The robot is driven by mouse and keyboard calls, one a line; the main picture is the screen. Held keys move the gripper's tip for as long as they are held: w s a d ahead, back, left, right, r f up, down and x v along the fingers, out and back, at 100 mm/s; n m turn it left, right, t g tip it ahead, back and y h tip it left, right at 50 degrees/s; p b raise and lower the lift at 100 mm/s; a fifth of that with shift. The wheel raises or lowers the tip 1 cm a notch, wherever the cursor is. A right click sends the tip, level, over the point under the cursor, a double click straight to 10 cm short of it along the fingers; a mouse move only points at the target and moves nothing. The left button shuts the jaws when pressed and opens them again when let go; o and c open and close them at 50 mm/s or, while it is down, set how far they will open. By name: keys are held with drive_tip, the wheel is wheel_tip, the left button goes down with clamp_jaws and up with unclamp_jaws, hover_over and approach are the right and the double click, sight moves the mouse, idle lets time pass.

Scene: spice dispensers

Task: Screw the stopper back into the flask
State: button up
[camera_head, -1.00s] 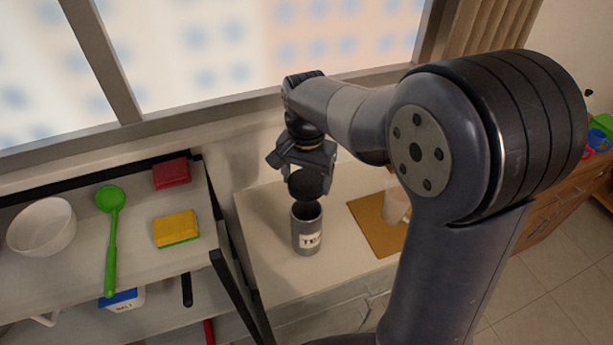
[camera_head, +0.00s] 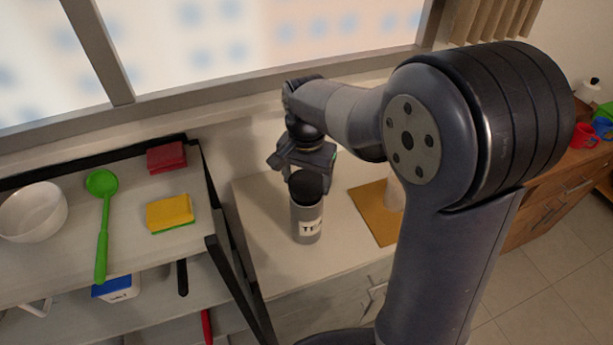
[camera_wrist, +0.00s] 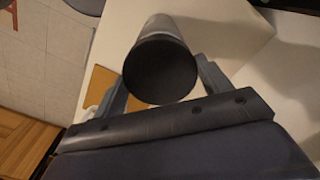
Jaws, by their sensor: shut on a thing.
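The flask (camera_head: 307,222) is a grey cylinder with a white label, standing upright on the white counter. The stopper (camera_head: 306,186) is a black round cap at the flask's mouth; in the head view it covers the opening. My gripper (camera_head: 308,172) is directly above the flask with its fingers shut on the stopper. In the wrist view the stopper's dark round top (camera_wrist: 160,70) sits between the two fingers, with the grey flask body (camera_wrist: 165,27) behind it. Whether the stopper is seated or only resting on the rim cannot be told.
A brown board (camera_head: 374,212) with a pale container (camera_head: 396,192) lies right of the flask. On the left shelf are a white bowl (camera_head: 33,211), a green ladle (camera_head: 102,230), a yellow sponge (camera_head: 170,213) and a red block (camera_head: 166,157). The counter in front of the flask is clear.

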drive_tip(key=shift+f+b, duration=0.7)
drive_tip(key=shift+f, duration=0.3)
drive_tip(key=o, duration=0.3)
drive_tip(key=c, duration=0.3)
drive_tip(key=m, duration=0.6)
drive_tip(key=shift+m+p, duration=0.4)
drive_tip(key=shift+c, duration=0.2)
drive_tip(key=shift+m, duration=1.3)
drive_tip(key=m, duration=0.3)
drive_tip(key=shift+m+p, duration=0.3)
drive_tip(key=m, duration=0.5)
